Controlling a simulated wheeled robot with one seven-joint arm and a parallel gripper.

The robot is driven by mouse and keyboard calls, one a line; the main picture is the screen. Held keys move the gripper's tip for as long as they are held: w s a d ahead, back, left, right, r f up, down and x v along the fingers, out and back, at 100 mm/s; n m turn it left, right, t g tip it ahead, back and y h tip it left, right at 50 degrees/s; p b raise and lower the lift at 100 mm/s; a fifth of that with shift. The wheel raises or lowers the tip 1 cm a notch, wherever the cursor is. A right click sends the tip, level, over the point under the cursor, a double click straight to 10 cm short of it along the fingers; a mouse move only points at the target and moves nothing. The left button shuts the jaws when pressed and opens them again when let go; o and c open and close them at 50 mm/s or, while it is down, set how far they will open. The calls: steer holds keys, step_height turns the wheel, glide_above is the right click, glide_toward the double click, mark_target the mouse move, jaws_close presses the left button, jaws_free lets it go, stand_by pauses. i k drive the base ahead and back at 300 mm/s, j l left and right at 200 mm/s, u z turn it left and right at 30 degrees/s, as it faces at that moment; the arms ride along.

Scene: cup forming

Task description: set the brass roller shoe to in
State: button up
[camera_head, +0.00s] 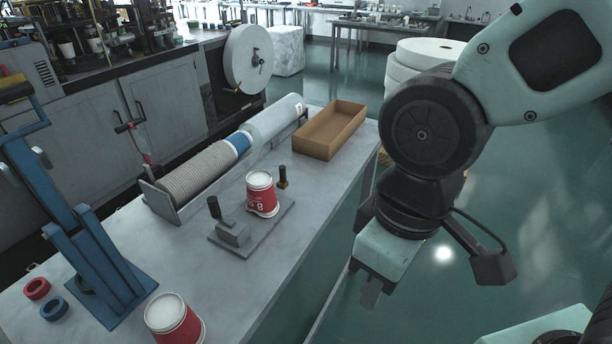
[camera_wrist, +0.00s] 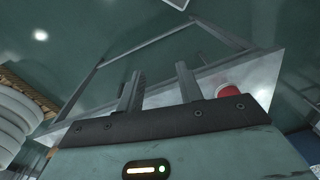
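The brass roller shoe (camera_head: 283,184) is a small brass block with a black upright knob. It stands at the far right of a flat grey fixture plate (camera_head: 266,226) on the bench, just behind a red and white paper cup (camera_head: 262,194). A grey block with a black knob (camera_head: 231,228) sits on the plate's near left side. Whether the shoe touches the cup is hard to tell. My gripper (camera_head: 371,290) hangs right of the bench, well apart from the shoe. In the wrist view my gripper (camera_wrist: 160,80) has its two fingers apart with nothing between them.
A second cup (camera_head: 175,320) stands at the bench's near end, beside a blue press (camera_head: 90,255) and red and blue rings. A long roller of stacked cups (camera_head: 205,168) and a cardboard box (camera_head: 331,130) lie behind the fixture.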

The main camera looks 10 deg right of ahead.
mark_target(282, 184)
steer(key=k+j+z, duration=0.1)
steer(key=j, duration=0.3)
steer(key=k+j+z, duration=0.1)
steer(key=k+j, duration=0.3)
steer(key=j, duration=0.3)
steer(key=k+j+z, duration=0.15)
steer(key=j, duration=0.2)
steer(key=i+l, duration=0.1)
steer(key=l, duration=0.35)
steer(key=i+l+u, duration=0.15)
steer(key=l, duration=0.7)
steer(key=i+l+u, duration=0.15)
steer(key=i, duration=0.25)
steer(key=i+l+u, duration=0.1)
steer(key=i+l, duration=0.3)
steer(key=i+j, duration=0.15)
steer(key=i, duration=0.15)
steer(key=i+j+u, duration=0.1)
steer(key=i, duration=0.2)
